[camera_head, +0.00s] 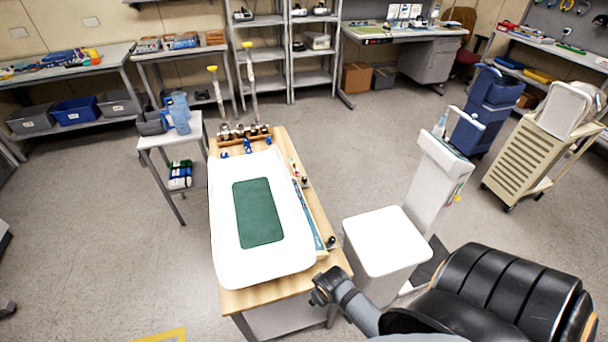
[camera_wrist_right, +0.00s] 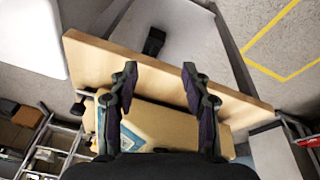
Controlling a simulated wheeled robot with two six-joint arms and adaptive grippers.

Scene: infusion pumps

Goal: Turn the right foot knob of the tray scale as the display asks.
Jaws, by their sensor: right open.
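The tray scale's large white tray (camera_head: 225,262) with a green mat (camera_head: 258,213) lies on a wooden table (camera_head: 240,298). A small dark knob (camera_head: 331,242) shows by the tray's right near corner, and a dark round part (camera_head: 305,183) sits further back on the right side. My right gripper (camera_head: 325,290) is in front of the table's near right corner, apart from the knob. In the wrist view its two fingers are spread and empty (camera_wrist_right: 160,75), over a wooden edge; a dark knob (camera_wrist_right: 78,109) shows left of them. I cannot read any display. The left gripper is out of view.
A white bin-like box (camera_head: 384,240) and white column (camera_head: 437,180) stand close to the right of the table. Small bottles and weights (camera_head: 243,135) line the table's far end. Floor to the left is clear.

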